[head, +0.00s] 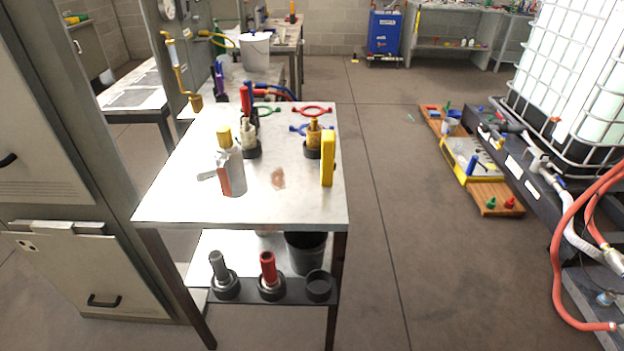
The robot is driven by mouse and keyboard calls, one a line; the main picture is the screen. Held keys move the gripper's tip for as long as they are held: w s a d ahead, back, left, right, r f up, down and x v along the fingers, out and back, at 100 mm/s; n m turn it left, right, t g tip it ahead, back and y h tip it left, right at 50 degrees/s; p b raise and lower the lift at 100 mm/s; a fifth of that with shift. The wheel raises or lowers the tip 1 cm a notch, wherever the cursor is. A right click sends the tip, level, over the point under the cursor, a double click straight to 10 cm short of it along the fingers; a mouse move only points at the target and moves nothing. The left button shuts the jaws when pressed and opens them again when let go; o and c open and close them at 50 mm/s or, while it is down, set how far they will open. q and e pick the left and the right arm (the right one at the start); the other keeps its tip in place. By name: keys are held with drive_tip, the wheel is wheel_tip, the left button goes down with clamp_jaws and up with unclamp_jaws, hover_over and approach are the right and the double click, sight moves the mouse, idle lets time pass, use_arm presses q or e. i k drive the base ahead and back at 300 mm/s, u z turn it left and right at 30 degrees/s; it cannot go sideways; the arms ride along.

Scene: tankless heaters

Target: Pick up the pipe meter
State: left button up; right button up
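No thing is clearly marked as the pipe meter, and I cannot tell for sure which one it is. A slim yellow upright device (327,158) stands at the right edge of the metal table (190,208). Neither of my grippers is in view.
Red (312,111) and green valve wheels lie at the table's back. The lower shelf (215,248) holds a black bucket and pipe fittings. A grey cabinet (70,185) stands close on the left. Open floor (420,270) lies right of the table; a caged tank and red hoses stand beyond.

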sight(329, 142)
drive_tip(key=z, duration=1.6)
drive_tip(key=i, duration=1.6)
drive_tip(key=u, duration=1.35)
